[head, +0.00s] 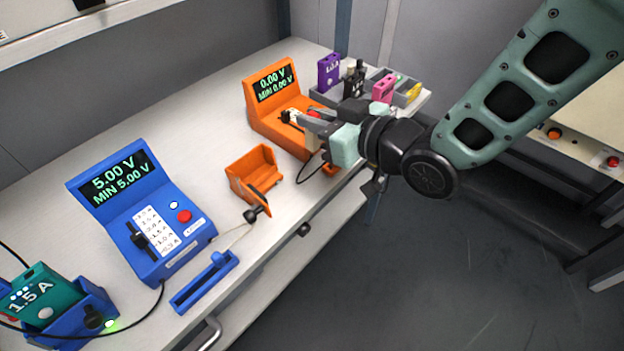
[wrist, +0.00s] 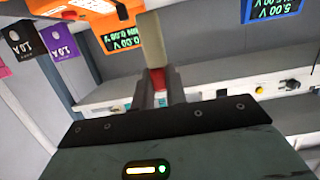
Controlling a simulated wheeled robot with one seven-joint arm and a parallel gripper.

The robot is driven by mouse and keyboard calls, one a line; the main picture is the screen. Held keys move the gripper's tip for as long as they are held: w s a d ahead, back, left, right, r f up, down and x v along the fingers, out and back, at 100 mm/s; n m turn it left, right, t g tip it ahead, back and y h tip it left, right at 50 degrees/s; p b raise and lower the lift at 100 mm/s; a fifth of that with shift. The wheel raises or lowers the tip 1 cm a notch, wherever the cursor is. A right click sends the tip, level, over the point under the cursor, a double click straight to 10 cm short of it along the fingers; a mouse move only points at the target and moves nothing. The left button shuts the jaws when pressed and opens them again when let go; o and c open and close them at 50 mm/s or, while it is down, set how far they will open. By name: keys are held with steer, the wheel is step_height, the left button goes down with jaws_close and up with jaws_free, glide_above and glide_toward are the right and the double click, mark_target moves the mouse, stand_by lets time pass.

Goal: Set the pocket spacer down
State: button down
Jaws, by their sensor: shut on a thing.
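My gripper (head: 318,126) is in front of the orange meter (head: 268,92), above the right edge of the bench. In the wrist view my gripper (wrist: 155,88) is shut on the pocket spacer (wrist: 152,42), a beige bar that points away from the jaws. A red part shows between the fingers at its near end. In the head view the spacer is small and hard to tell from the fingers. The spacer looks held clear of the bench. An empty orange cradle (head: 246,180) stands left of my gripper.
A blue meter (head: 150,195) reads 5.00 V; the orange one reads 0.00 V. A teal 1.5 A cell (head: 48,290) sits in a blue cradle (head: 95,300). A grey tray (head: 411,98) holds purple, black and pink cells. A blue tool (head: 205,282) lies at the front edge.

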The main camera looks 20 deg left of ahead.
mark_target(316, 144)
steer(key=f, duration=0.5)
steer(key=shift+s+a, duration=0.15)
steer(key=shift+s, duration=0.05)
steer(key=shift+f, duration=2.35)
steer(key=shift+f, duration=0.1)
steer(key=shift+f, duration=0.15)
steer(key=c, duration=1.4)
jaws_free()
steer(key=shift+w, duration=0.1)
steer(key=shift+c, duration=0.2)
steer(key=shift+r, duration=0.2)
steer(key=b+v, duration=0.1)
steer(key=v, duration=1.1)
